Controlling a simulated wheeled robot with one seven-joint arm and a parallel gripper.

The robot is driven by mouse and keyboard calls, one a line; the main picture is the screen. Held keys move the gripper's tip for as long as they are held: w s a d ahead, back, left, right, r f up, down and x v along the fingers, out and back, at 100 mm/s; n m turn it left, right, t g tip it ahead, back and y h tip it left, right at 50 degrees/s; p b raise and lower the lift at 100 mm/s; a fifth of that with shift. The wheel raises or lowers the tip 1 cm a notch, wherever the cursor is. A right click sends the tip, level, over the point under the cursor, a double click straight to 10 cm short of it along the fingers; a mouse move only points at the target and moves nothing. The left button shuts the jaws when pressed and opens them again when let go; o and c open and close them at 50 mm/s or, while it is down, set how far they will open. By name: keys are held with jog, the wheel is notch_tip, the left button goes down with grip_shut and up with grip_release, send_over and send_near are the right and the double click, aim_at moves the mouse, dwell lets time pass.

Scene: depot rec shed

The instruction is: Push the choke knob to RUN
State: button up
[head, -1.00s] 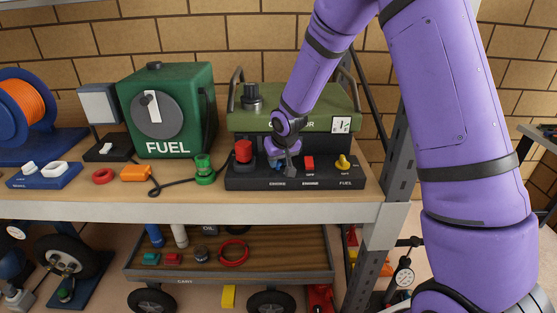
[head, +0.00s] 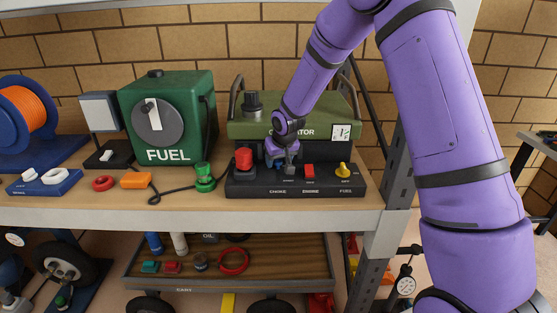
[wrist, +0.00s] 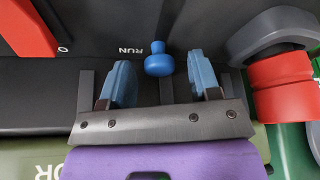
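The choke knob is a small blue knob (wrist: 159,60) on the black control panel (head: 240,187), seen in the wrist view. The RUN lettering (wrist: 130,49) is on the panel to its left there. My gripper (wrist: 161,62) is open, with one blue-padded finger on each side of the knob and visible gaps on both sides. The knob sits level with the fingertips; I cannot tell how deep it is between them. In the head view my gripper (head: 281,165) is over the panel behind the CHOKE label, and the knob cannot be clearly told from the fingers.
A red knob (head: 244,159) stands left of the gripper; a red switch (head: 309,171) and yellow fuel knob (head: 343,170) are to its right. The green generator body (head: 250,131) rises behind. The green fuel box (head: 198,110) stands farther left on the shelf.

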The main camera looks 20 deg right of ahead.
jog(key=v, duration=1)
jog(key=shift+r, duration=0.4)
jog(key=shift+s, duration=0.15)
jog(key=s+d+r+h, duration=0.1)
jog(key=s+d+r, duration=0.2)
jog(key=s+r, duration=1.3)
jog(key=s+d+r+m, duration=0.1)
jog(key=s+d, duration=0.1)
jog(key=s, duration=2)
jog(key=shift+r+t+y, duration=0.25)
jog(key=shift+t+y, duration=0.05)
